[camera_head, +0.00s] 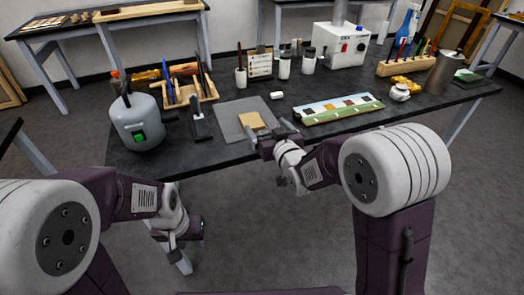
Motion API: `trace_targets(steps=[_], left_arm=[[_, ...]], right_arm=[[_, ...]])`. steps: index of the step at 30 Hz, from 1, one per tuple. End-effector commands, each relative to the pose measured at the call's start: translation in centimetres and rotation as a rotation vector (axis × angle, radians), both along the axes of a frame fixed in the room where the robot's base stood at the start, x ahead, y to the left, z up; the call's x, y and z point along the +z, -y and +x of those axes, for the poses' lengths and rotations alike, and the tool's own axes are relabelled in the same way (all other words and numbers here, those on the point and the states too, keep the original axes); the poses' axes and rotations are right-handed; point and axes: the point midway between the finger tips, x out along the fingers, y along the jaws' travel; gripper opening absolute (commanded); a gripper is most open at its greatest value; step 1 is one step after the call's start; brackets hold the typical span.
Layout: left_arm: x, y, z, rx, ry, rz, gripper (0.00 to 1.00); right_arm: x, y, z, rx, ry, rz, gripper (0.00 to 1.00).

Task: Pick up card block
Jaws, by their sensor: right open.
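A small tan block (252,120), which looks like the card block, lies on a grey mat (231,113) near the front edge of the dark table. My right gripper (270,134) is open at the table's front edge, just in front of the block and slightly to its right. Its jaws are small in view, and I cannot tell whether they touch the block. My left gripper (186,232) hangs low in front of the table, well away from the block. Its fingers are too unclear to show whether they are open.
A grey tank (138,124) stands at the table's left, beside a dark upright stand (199,122). A wooden tool tray (190,90) is behind them.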

Motion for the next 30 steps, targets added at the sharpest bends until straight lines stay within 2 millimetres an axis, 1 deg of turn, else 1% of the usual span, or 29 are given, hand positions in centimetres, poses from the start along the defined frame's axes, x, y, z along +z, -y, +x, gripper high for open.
trace_targets(steps=[1,3,9,15,22,27,30], left_arm=[[-1.7,0.0,0.0,0.000,0.001,0.000,0.36],[-2.3,0.0,0.0,0.000,0.001,0.000,0.36],[-2.2,0.0,0.0,0.000,0.001,0.000,0.36],[-2.4,0.0,0.0,0.000,0.001,0.000,0.36],[-2.6,0.0,0.0,0.000,0.001,0.000,0.36],[-2.8,0.0,0.0,0.000,0.000,0.000,0.36],[-2.9,0.0,0.0,0.000,0.000,0.000,0.36]], right_arm=[[-2.1,-0.5,-0.1,0.010,-0.007,-0.002,0.90],[-2.9,-0.9,-0.3,0.018,-0.012,-0.003,0.90],[-2.9,-1.2,-0.2,0.023,-0.013,-0.004,0.90],[-3.5,-2.2,2.6,0.023,-0.012,-0.003,0.90],[-3.7,-2.6,3.8,0.023,-0.011,-0.004,0.90],[-4.4,-3.8,6.7,0.023,-0.013,-0.005,0.90],[-4.5,-4.1,7.8,0.023,-0.013,-0.005,0.90]])
